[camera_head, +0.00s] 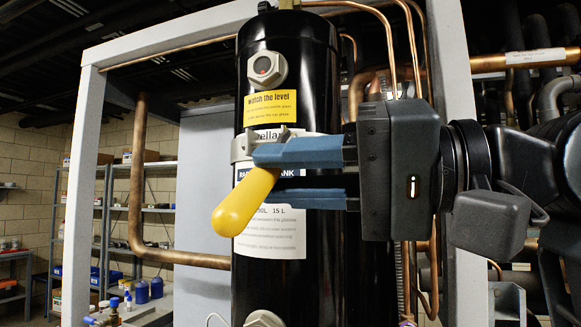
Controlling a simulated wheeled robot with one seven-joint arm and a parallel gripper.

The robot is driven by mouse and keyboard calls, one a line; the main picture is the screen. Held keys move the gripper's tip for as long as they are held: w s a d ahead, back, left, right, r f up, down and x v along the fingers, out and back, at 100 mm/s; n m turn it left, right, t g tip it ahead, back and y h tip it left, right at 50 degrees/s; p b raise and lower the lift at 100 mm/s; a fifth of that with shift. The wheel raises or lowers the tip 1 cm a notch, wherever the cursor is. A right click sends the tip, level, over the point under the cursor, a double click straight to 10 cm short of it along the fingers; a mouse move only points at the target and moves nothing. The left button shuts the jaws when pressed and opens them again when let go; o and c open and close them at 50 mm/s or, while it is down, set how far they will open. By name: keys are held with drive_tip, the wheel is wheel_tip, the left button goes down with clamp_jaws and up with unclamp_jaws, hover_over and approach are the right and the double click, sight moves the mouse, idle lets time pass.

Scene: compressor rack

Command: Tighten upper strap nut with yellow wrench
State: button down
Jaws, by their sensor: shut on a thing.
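My gripper (277,173) reaches in from the right, with its blue fingers shut on the yellow wrench (246,200). The wrench's rounded yellow handle points down and to the left, in front of the tank. The black tank (330,270) stands upright in the middle. A metal strap (240,148) wraps around its upper part, just behind the fingers. A small grey metal piece shows at the strap, right above the upper finger. The wrench's jaw and the strap nut are largely hidden by the fingers, so I cannot tell whether they touch.
A light grey frame post (82,190) stands left of the tank, and another post (455,60) stands behind my gripper. Copper pipes (137,200) run on both sides. A sight glass (266,67) protrudes above the strap. Shelves (155,215) stand at the back left.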

drive_tip(key=shift+w+d+r+p, duration=0.15)
drive_tip(key=shift+w+r+p, duration=0.25)
drive_tip(key=shift+p, duration=0.2)
idle(0.9)
drive_tip(key=shift+w+d+r, duration=0.1)
drive_tip(key=shift+w+r, duration=0.05)
drive_tip(key=shift+w, duration=0.35)
idle(1.2)
